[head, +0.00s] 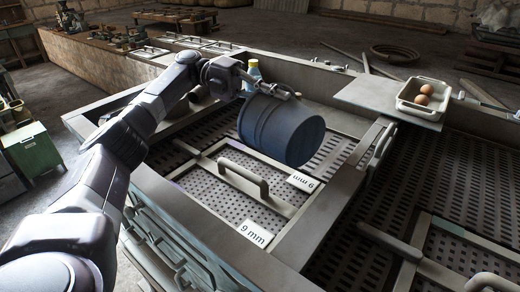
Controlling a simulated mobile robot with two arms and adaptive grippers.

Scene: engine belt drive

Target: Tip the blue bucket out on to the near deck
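The blue bucket (275,130) hangs in the air over the near deck, tilted almost onto its side. One round end faces right and toward me; I cannot tell its inside or contents. My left gripper (272,90) is at the bucket's upper edge and appears shut on it, with the fingertips partly hidden. The near deck (215,190) is a perforated metal screen with a bar handle and a "9 mm" label. I see no material on it or falling. My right gripper is not in view.
A second perforated deck (470,185) lies to the right beyond a metal divider. A tray with two brown eggs (421,99) sits on a flat plate at the back right. A green cabinet (33,150) stands at far left.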

